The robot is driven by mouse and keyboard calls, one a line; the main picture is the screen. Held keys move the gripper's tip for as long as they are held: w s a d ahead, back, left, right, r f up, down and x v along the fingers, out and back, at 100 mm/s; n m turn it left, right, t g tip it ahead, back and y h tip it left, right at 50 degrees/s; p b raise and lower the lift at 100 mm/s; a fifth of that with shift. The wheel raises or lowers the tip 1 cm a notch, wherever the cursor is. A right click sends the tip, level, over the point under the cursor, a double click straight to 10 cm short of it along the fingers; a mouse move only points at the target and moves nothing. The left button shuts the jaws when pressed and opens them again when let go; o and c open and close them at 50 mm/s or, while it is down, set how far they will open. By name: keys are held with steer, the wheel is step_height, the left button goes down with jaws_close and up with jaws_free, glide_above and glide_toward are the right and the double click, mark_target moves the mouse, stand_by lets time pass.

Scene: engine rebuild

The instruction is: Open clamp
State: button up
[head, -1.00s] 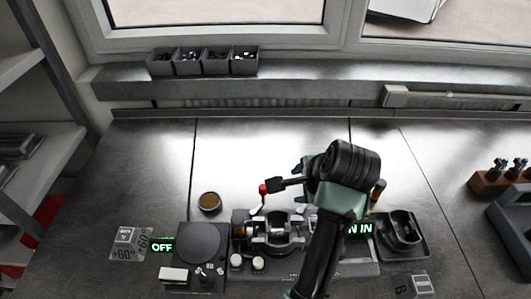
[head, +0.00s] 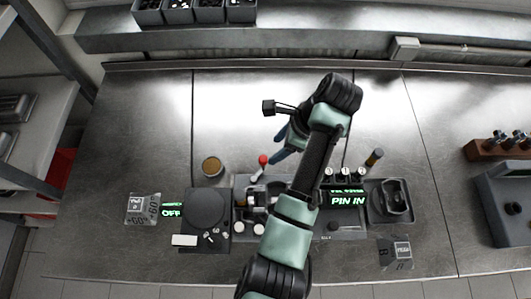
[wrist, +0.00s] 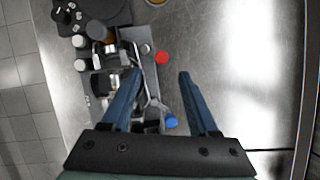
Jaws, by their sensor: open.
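The clamp fixture (head: 243,184) sits on the steel bench, partly hidden behind my arm in the head view. Its lever ends in a red knob (head: 263,160), standing up at the fixture's back. In the wrist view the red knob (wrist: 162,57) lies just beyond and between my fingertips, apart from them. A blue knob (wrist: 171,121) shows lower between the fingers. My gripper (wrist: 158,75) is open and empty, with blue fingers above the fixture. In the head view my gripper (head: 279,158) is just right of the red knob.
Left of the fixture is a dark round plate (head: 206,208) beside a lit "OFF" sign. A lit "PIN IN" display (head: 348,200) and a black tray (head: 408,212) lie to the right. A brown-topped jar (head: 212,166) stands behind. The back of the bench is clear.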

mark_target(264, 158)
steer(key=x, duration=0.7)
steer(key=shift+p, duration=0.4)
steer(key=shift+w+a+f, duration=0.2)
steer(key=shift+f, duration=0.2)
jaws_close()
